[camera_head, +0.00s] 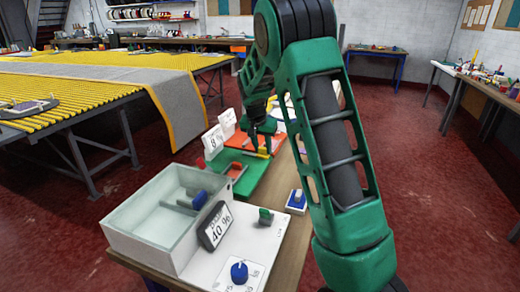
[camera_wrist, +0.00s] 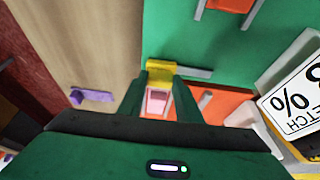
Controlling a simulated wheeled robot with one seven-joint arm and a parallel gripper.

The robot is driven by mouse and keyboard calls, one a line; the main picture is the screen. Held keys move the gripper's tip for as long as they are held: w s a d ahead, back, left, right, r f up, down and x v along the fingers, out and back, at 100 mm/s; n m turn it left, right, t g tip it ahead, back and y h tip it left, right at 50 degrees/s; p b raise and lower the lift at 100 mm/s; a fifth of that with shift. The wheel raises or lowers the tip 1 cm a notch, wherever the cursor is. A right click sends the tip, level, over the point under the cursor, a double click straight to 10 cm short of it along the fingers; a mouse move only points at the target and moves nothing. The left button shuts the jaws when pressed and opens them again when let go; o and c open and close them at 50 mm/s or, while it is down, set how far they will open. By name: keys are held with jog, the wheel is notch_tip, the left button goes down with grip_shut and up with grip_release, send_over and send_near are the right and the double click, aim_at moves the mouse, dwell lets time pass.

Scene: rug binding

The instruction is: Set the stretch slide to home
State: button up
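A white sign (camera_head: 213,140) beside the green panel (camera_head: 245,184) reads 8 %. In the wrist view the tilted sign (camera_wrist: 298,100) shows part of the word STRETCH. The green panel bears an orange handle (camera_head: 236,168), also at the top of the wrist view (camera_wrist: 230,4). A yellow handle (camera_wrist: 162,67) sits at a grey slot near the green panel's edge. My gripper (camera_wrist: 160,82) is down at the yellow handle (camera_head: 263,154), one finger on each side. I cannot tell whether the fingers press on it. Which handle is the stretch slide is not readable.
An orange panel (camera_wrist: 218,104) adjoins the green one. A clear-walled box (camera_head: 150,215) with a 40 % display (camera_head: 214,226) and a blue knob (camera_head: 239,272) stands nearer. A blue switch (camera_head: 297,200) and a purple piece (camera_wrist: 91,96) lie on the wooden bench.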

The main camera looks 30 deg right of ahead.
grip_shut()
jog(key=s+a, duration=0.1)
jog(key=a, duration=0.1)
jog(key=s+a, duration=0.2)
jog(key=shift+s+a, duration=0.3)
jog(key=shift+a, duration=0.1)
jog(key=shift+s+a, duration=0.15)
jog(key=shift+a, duration=0.1)
jog(key=o, duration=1)
grip_release()
jog(key=shift+o, duration=0.2)
jog(key=v, duration=1)
jog(key=shift+r, duration=0.3)
